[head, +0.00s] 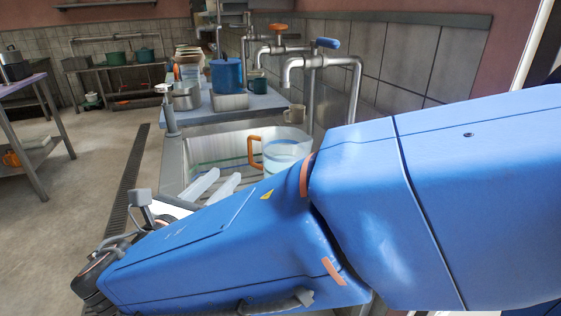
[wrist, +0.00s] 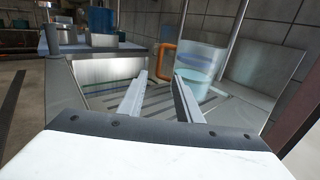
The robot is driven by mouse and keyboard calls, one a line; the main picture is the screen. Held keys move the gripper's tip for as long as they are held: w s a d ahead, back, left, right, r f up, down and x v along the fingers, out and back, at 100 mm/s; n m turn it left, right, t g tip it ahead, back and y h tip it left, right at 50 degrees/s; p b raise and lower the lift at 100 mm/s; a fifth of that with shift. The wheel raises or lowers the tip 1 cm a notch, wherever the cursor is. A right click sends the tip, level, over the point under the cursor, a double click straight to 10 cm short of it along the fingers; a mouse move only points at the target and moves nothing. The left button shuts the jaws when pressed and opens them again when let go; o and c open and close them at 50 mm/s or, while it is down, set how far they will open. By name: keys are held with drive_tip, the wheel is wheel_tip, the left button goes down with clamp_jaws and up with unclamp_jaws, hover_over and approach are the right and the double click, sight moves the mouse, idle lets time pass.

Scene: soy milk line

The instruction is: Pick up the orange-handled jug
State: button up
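The orange-handled jug (head: 287,150) is clear and stands upright in the metal sink, partly hidden behind my blue arm in the head view. Its orange handle (head: 256,149) points left. In the wrist view the jug (wrist: 202,62) is beyond my gripper's right finger, with its handle (wrist: 165,60) beyond the gap between the fingers. My gripper (wrist: 159,76) is open, with two pale straight fingers apart and nothing between them. The gripper also shows in the head view (head: 222,180), to the left of the jug and apart from it.
The metal sink (head: 205,142) has raised walls around the jug. A bent tap (head: 320,62) rises behind it. Open floor (head: 98,140) lies to the left.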

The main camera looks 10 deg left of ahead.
sight(249, 151)
drive_tip(key=w, duration=0.4)
drive_tip(key=w+d, duration=0.1)
drive_tip(key=w, duration=0.4)
drive_tip(key=w+d, duration=0.1)
drive_tip(key=w, duration=0.4)
drive_tip(key=shift+w+r, duration=0.1)
clamp_jaws()
idle(1.2)
